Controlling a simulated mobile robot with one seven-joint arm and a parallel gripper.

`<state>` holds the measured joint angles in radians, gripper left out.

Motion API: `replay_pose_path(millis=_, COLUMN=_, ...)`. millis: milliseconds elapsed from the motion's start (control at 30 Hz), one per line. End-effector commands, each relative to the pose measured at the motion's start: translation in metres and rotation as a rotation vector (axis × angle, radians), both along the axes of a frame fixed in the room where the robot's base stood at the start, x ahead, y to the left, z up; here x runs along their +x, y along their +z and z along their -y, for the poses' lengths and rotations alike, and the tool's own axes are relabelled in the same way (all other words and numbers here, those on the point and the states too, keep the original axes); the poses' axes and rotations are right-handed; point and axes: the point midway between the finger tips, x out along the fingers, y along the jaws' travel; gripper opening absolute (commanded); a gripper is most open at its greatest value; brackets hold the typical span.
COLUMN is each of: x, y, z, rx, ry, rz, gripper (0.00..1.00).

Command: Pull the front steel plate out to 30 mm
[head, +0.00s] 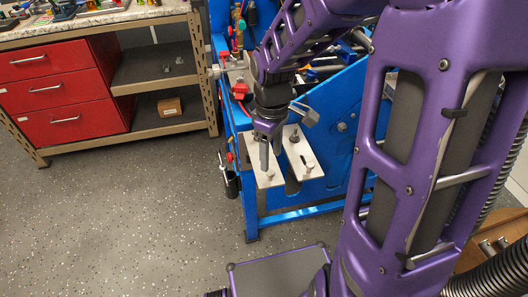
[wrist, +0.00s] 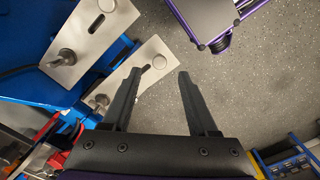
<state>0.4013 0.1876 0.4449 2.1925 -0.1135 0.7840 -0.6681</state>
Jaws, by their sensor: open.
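Two pale steel plates stick out side by side from a blue frame: a left plate (head: 259,171) and a right plate (head: 300,158). Each carries an upright metal pin or bolt and has openings cut in it. In the wrist view, the nearer plate (wrist: 141,68) lies partly behind my left finger, and the other plate (wrist: 88,38) is at upper left. The pictures do not settle which is the front one. My gripper (head: 266,150) points down over the left plate.
The blue frame (head: 334,120) with hoses and fittings stands behind and right of the plates. A workbench with red drawers (head: 50,92) is at left. A small black holder (head: 231,183) hangs on the frame's left side. The speckled floor (head: 130,220) in front is clear.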

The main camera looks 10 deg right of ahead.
Motion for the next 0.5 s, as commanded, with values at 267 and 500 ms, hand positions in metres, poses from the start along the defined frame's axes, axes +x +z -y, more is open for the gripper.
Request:
replay_pose_path(millis=267, x=0.0, y=-0.041, z=0.0, rx=0.0, ry=0.0, rz=-0.001, gripper=0.59)
replay_pose_path(millis=500, x=0.0, y=-0.047, z=0.0, rx=0.0, ry=0.0, rz=0.001, gripper=0.59)
